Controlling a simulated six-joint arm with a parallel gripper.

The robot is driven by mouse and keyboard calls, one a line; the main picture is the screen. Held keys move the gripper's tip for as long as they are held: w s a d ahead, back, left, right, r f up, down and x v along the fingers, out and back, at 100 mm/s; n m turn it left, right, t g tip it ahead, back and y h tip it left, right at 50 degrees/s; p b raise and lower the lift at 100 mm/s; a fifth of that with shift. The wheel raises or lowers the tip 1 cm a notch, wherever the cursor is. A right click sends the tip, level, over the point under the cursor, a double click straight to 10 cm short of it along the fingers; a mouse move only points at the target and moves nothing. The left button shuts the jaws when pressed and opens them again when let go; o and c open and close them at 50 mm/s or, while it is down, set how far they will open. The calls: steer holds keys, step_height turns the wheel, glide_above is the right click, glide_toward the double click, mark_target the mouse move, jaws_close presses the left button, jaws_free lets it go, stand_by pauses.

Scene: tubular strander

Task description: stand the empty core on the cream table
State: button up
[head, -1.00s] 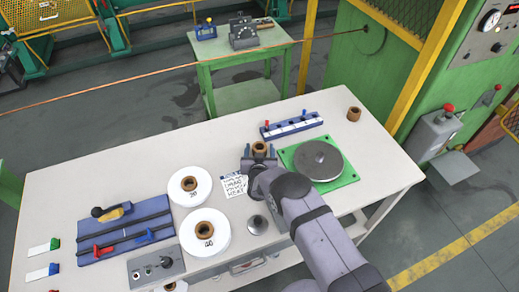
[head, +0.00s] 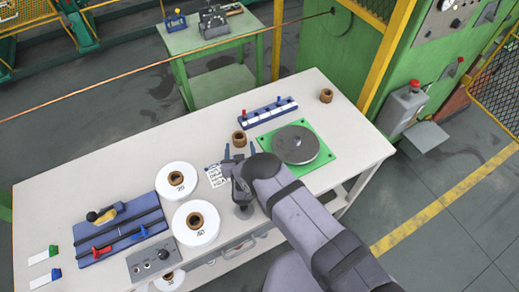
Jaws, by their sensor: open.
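A similar brown core (head: 326,96) stands near the table's far right corner. I cannot tell from looks alone which one the task means. My gripper (head: 239,150) is open, with its two fingers pointing toward the nearer core. It is just on the near side of that core, and the core looks free of the fingers. The arm hides part of the table's front.
A green plate with a grey disc (head: 296,144) is to the right. A blue rack (head: 270,113) stands behind. A blue tool board (head: 115,228) lies far left.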

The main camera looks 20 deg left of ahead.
steer(key=shift+w+r, duration=0.15)
steer(key=shift+w, duration=0.05)
steer(key=shift+m+g+h, duration=0.3)
steer(key=shift+g+h, duration=0.1)
steer(key=shift+g, duration=0.2)
steer(key=w+d+r, duration=0.2)
steer(key=r, duration=0.1)
steer(key=shift+w+d+r, duration=0.1)
steer(key=shift+w+d, duration=0.1)
steer(key=shift+w, duration=0.1)
steer(key=s+d+r+m+g+h, duration=0.1)
steer(key=d+r+g, duration=0.2)
steer(key=d+r, duration=0.45)
steer(key=s+d+r+m+g+h, duration=0.15)
steer(key=d+r, duration=0.35)
steer(key=d, duration=0.6)
steer(key=s+d+r+g+h, duration=0.1)
steer(key=s+d+r+g, duration=0.2)
steer(key=s+d, duration=0.6)
steer(key=s+d+r+m+g+h, duration=0.1)
steer(key=s+d+r+g, duration=0.3)
steer(key=s+d, duration=0.6)
steer(key=s+r, duration=0.1)
steer(key=s, duration=0.5)
steer(key=shift+s+d, duration=0.25)
steer(key=shift+m, duration=0.25)
